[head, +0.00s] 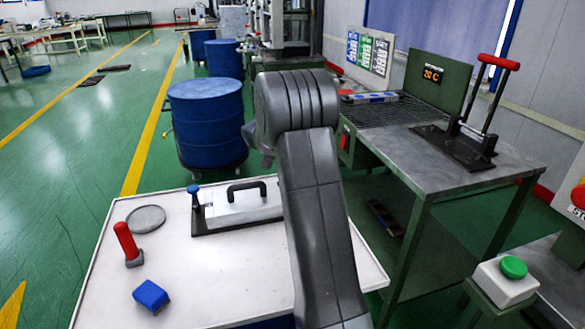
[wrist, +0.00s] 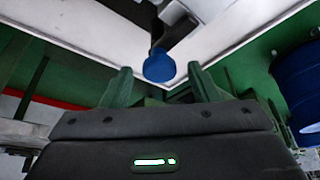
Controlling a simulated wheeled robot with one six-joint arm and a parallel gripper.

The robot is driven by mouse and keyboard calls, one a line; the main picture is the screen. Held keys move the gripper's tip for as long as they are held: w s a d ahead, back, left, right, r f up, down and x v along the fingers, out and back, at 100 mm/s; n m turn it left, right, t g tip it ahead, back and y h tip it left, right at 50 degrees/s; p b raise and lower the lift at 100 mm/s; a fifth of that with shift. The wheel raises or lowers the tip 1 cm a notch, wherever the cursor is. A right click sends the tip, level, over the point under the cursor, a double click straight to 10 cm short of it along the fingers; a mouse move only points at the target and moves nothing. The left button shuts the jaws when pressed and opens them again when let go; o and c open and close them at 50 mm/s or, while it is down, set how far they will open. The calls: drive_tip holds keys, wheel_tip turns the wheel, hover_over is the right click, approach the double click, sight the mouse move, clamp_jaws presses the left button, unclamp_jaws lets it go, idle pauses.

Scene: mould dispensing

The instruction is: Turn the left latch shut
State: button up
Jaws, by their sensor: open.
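The mould (head: 238,207) lies on the white table, with a light plate and a black handle on a dark base. My arm hides the mould's right end and most of my gripper in the head view. In the wrist view my gripper (wrist: 162,78) is open, its two green fingers apart. A blue knob (wrist: 159,66) shows between and beyond the fingertips. It appears to be at the mould's other end, near a table corner; I cannot tell whether the fingers touch it.
On the white table (head: 105,290) are a grey disc (head: 146,218), a red-handled tool (head: 126,243) and a blue block (head: 151,296). A metal bench (head: 420,165) with a red-handled press (head: 480,125) stands at the right. A blue barrel (head: 207,125) stands behind.

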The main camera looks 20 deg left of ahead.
drive_tip(key=p+v, duration=0.1)
drive_tip(key=v, duration=1.3)
drive_tip(key=b+x, duration=0.1)
drive_tip(key=x, duration=1.3)
